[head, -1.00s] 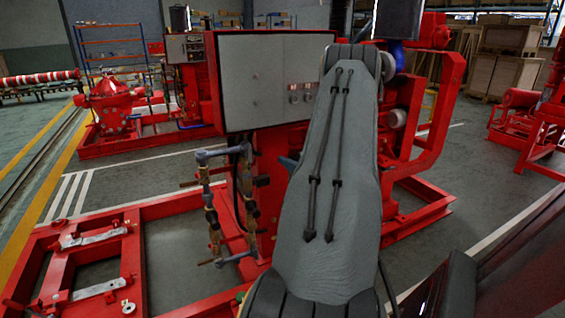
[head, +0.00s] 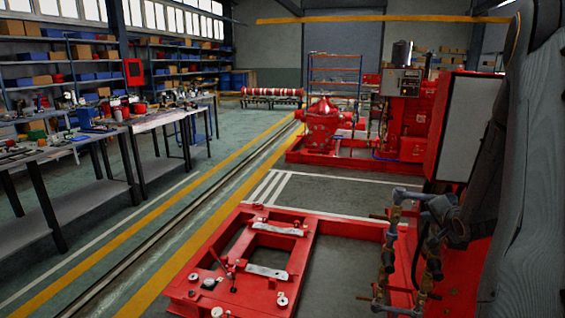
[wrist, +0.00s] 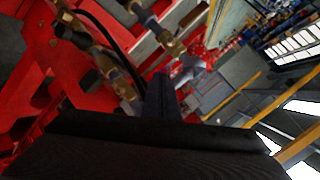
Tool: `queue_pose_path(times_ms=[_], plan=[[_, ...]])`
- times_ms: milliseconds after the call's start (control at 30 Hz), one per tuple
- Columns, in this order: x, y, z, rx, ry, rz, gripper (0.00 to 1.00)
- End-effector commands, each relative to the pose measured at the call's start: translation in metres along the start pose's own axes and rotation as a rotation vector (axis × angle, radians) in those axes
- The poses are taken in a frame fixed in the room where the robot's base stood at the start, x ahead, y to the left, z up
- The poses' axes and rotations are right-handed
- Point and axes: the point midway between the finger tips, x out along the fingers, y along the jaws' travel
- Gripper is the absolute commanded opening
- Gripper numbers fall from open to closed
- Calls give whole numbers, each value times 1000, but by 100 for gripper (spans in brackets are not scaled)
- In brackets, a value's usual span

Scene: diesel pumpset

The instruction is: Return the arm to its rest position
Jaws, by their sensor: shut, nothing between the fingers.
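My gripper (wrist: 160,98) shows in the wrist view as dark blue-grey fingers, shut with nothing between them. A broad dark part of my own arm fills the bottom of that view. Beyond the fingers are brass valve fittings (wrist: 120,78) and red metalwork; I cannot tell the exact gap to them. In the head view my grey arm stands tall along the right edge, in front of the red pumpset. A dark part of my wrist seems to show beside the grey-and-brass pipework (head: 388,255); the fingertips cannot be made out there.
A red base frame (head: 190,278) with metal brackets lies in front. A grey panel cabinet (head: 468,125) stands partly behind my arm. A red pump (head: 323,125) is farther back. Workbenches (head: 150,122) and shelves line the left. The floor between the benches and frame is clear.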

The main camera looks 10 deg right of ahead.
Motion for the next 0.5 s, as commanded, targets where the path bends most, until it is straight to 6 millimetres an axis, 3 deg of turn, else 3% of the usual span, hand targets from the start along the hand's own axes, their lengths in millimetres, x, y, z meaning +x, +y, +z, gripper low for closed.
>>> queue_pose_path(times_ms=[33, 200, 367, 500], plan=[[-8, -20, 28, -84, -40, 46, 0], [-54, -52, 121, -380, -214, 218, 0], [-124, -62, 206, -641, -435, 323, 0], [-195, -60, 271, -846, -649, 363, 0]])
